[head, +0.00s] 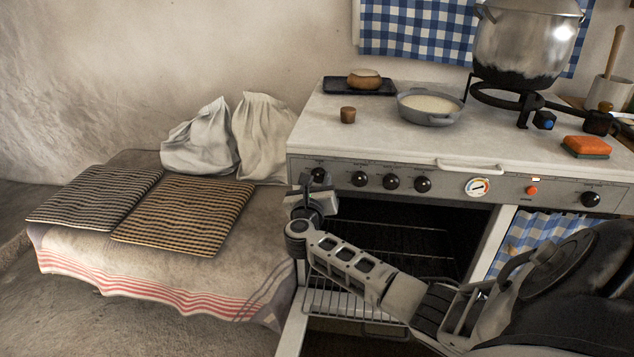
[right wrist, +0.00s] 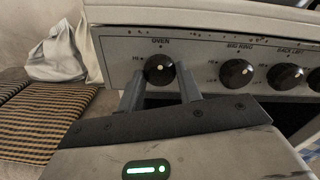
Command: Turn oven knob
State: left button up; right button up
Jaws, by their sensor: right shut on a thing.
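The oven knob (right wrist: 159,69) is the black round knob under the word OVEN at the left end of the stove's panel. In the head view the same knob (head: 318,175) sits just above my right gripper (head: 312,190). In the right wrist view my right gripper (right wrist: 160,88) has one finger on each side of the oven knob and is shut on it. A white mark shows on the knob's face, near its middle. My left gripper is not in view.
Several more black knobs (head: 391,181) sit to the right on the panel. The oven (head: 400,235) below is open, with wire racks inside. A grey pan (head: 428,108) and a large pot (head: 527,45) stand on top. A cloth-covered bench (head: 200,270) lies left.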

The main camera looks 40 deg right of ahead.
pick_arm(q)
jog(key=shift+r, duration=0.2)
pick_arm(e)
jog(key=shift+n, duration=0.3)
jog(key=shift+a+n+p, duration=0.1)
jog(key=shift+n+p, duration=0.75)
jog(key=shift+n, duration=0.15)
jog(key=shift+n+p, duration=0.55)
jog(key=shift+n, duration=0.35)
jog(key=n+p, duration=0.2)
jog(key=n, duration=0.2)
jog(key=shift+n, duration=0.3)
jog(key=n+p, duration=0.1)
jog(key=n, duration=0.2)
jog(key=shift+p, duration=0.4)
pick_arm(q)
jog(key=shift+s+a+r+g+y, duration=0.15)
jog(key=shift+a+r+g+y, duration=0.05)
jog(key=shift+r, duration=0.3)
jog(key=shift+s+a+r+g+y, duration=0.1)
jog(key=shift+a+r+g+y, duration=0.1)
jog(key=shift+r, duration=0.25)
pick_arm(e)
jog(key=shift+n, duration=0.7)
pick_arm(q)
jog(key=shift+p, duration=0.3)
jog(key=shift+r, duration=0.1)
pick_arm(e)
jog(key=o, duration=1)
